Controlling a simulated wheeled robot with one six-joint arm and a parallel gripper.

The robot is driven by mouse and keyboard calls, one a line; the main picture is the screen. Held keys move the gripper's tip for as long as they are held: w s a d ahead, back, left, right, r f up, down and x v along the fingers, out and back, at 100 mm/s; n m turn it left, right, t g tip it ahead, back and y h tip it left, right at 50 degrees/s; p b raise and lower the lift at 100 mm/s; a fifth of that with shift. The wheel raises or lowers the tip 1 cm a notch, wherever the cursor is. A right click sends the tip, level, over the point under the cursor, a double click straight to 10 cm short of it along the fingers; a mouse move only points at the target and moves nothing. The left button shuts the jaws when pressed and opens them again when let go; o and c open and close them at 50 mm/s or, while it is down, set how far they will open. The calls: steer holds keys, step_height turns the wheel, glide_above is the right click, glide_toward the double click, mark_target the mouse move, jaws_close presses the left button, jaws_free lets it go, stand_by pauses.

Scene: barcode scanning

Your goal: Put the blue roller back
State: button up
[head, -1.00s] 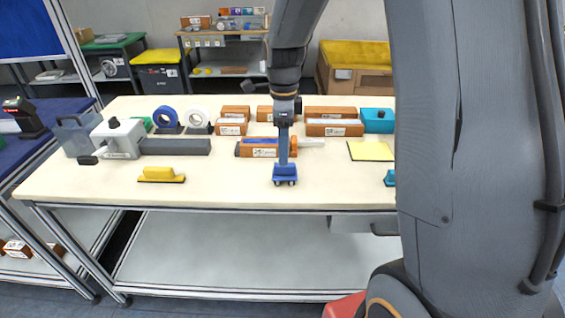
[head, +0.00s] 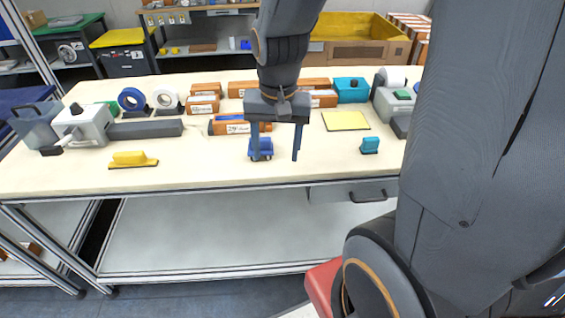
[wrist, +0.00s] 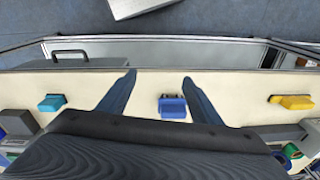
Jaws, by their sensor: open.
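The blue roller (head: 261,149) stands on the cream table (head: 210,176) near its front edge. My gripper (head: 276,157) points down over the table's front part, open and empty. In the head view its left finger overlaps the roller and its right finger is to the right of it. In the wrist view the roller (wrist: 172,107) shows between the lines of the two fingers (wrist: 159,77), nearer the right one. I cannot tell whether a finger touches it.
A yellow sanding-type block (head: 131,159) lies left and a teal one (head: 370,145) right. Orange boxes (head: 240,126), tape rolls (head: 131,99) and a yellow pad (head: 345,120) stand behind. A drawer (head: 350,192) hangs under the table. The front strip between the blocks is mostly clear.

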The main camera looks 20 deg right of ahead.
steer(key=s+n, duration=0.2)
steer(key=s+f+n, duration=0.1)
steer(key=s+n, duration=0.1)
steer(key=n, duration=0.1)
steer(key=shift+s+a+f, duration=0.1)
steer(key=shift+s, duration=0.05)
